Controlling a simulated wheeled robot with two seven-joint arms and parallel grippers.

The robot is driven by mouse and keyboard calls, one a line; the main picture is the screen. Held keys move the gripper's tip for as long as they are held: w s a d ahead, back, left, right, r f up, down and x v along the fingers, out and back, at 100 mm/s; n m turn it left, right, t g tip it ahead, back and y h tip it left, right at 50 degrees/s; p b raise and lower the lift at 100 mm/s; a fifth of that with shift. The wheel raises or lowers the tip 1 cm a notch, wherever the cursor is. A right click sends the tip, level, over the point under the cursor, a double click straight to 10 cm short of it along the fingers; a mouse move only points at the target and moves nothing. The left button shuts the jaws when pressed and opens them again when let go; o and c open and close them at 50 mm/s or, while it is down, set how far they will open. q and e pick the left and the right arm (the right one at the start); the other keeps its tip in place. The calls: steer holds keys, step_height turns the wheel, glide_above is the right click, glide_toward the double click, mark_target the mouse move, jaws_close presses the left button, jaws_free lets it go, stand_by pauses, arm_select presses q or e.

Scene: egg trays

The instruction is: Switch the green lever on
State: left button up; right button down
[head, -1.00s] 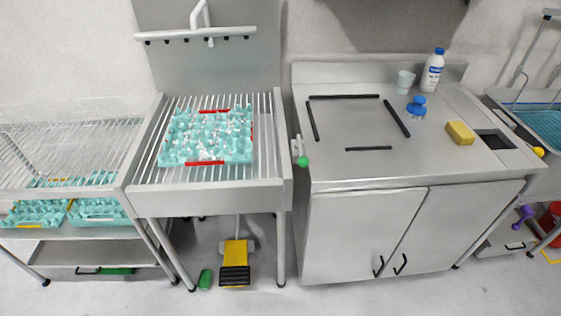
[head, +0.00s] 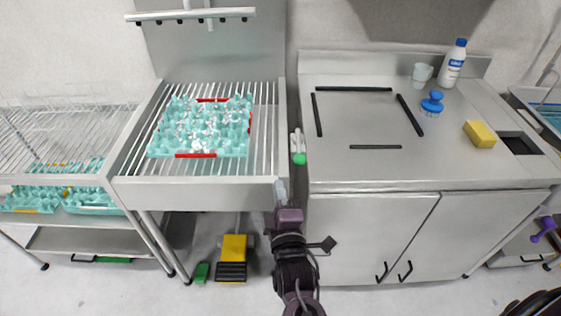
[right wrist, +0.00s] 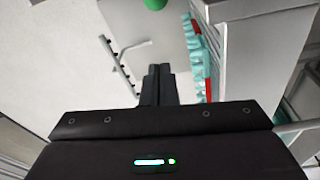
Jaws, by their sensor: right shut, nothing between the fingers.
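The green lever is a small green knob (head: 299,159) on a pale grey handle, in the gap between the rack sink and the steel cabinet. In the right wrist view the green knob (right wrist: 155,4) is cut off by the top edge. My right gripper (head: 281,188) is shut and empty, pointing up in the head view at the sink's front right corner, just below and left of the knob. Its closed fingers show in the right wrist view (right wrist: 158,72), apart from the knob. My left gripper is not in view.
The rack sink (head: 195,193) with a teal egg tray (head: 200,125) is to the left. The steel cabinet (head: 370,240) is to the right, with a yellow sponge (head: 480,134), blue brush (head: 432,102) and bottle (head: 453,64) on top. A yellow pedal (head: 233,248) is on the floor.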

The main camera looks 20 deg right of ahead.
mark_target(299, 145)
stand_by(0.3)
steer(key=w+d+p, duration=0.2)
steer(key=w, duration=0.8)
steer(key=s+d, duration=0.1)
steer(key=s+d+p, duration=0.1)
steer(key=d, duration=0.1)
steer(key=shift+f, duration=0.1)
steer(key=shift+d+p, duration=0.1)
steer(key=shift+p, duration=0.2)
